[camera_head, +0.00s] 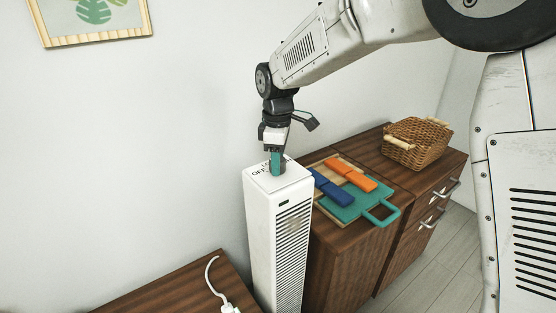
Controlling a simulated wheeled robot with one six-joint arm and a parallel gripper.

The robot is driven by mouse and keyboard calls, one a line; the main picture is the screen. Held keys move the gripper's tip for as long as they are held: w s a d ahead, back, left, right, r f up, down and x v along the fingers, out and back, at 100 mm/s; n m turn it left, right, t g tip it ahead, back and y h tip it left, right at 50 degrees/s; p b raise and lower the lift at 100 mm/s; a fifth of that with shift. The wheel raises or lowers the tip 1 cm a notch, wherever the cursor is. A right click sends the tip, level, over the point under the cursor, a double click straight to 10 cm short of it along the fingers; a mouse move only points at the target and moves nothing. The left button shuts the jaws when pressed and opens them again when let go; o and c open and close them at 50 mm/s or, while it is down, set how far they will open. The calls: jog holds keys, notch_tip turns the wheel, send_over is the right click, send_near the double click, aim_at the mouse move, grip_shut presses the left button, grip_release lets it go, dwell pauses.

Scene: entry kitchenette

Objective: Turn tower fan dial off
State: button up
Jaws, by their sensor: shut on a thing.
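The white tower fan (278,225) stands upright between two wooden cabinets, with a slatted grille on its front. Its top face carries dark lettering that reads "OFF" at the left edge.
A wicker basket (416,143) stands behind. A white cable (212,275) lies on the lower left cabinet. A framed picture hangs on the wall.

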jog(key=shift+w+r, duration=0.15)
jog(key=shift+r, duration=0.05)
jog(key=o, duration=0.8)
jog(key=shift+o, duration=0.8)
jog(key=shift+f, duration=0.1)
notch_tip(320, 180, up, 8)
jog(key=shift+f, duration=0.1)
